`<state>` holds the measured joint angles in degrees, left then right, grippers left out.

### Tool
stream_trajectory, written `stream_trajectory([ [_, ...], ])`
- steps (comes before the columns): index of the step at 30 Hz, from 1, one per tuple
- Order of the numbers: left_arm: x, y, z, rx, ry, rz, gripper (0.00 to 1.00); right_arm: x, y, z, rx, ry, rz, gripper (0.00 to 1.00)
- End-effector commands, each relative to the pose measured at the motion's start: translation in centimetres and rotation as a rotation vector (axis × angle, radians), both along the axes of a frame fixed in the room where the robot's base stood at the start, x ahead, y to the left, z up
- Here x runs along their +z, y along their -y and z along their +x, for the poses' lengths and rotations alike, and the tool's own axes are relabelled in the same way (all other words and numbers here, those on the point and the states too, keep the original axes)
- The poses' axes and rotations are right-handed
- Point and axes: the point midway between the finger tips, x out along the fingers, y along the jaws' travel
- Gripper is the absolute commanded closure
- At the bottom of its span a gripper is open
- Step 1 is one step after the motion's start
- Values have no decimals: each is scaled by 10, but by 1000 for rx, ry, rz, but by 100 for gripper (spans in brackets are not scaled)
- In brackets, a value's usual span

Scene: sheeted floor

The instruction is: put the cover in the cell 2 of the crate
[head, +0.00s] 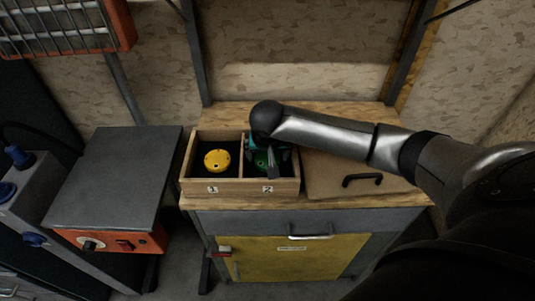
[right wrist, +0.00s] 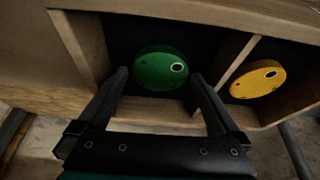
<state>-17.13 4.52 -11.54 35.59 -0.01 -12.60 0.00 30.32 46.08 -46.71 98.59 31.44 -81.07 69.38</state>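The wooden crate (head: 240,189) stands on the workbench and has two cells labelled 1 and 2. A green round cover (right wrist: 160,70) with one pale-rimmed hole lies in cell 2; in the head view the green cover (head: 261,159) is partly hidden by my gripper. A yellow round cover (head: 217,160) lies in cell 1 and also shows in the right wrist view (right wrist: 257,81). My right gripper (right wrist: 159,77) is open over cell 2, its fingers apart on either side of the green cover's near part. Nothing is visibly held. My left gripper is not in view.
A brown board or lid with a black handle (head: 362,179) lies right of the crate on the wooden benchtop (head: 300,110). A grey-topped orange machine (head: 115,170) stands to the left. A divider (right wrist: 238,65) separates the cells.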

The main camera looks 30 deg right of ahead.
Motion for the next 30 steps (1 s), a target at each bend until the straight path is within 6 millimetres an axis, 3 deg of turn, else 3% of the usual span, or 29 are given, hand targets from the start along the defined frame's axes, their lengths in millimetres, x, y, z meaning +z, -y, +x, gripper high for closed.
stream_trajectory([
  [8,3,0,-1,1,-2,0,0,12,-2,-2,2,2,0,0],
  [21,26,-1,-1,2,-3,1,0,92,-18,-30,1,3,-1,0],
  [30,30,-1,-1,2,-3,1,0,114,-23,-39,-1,0,0,0],
])
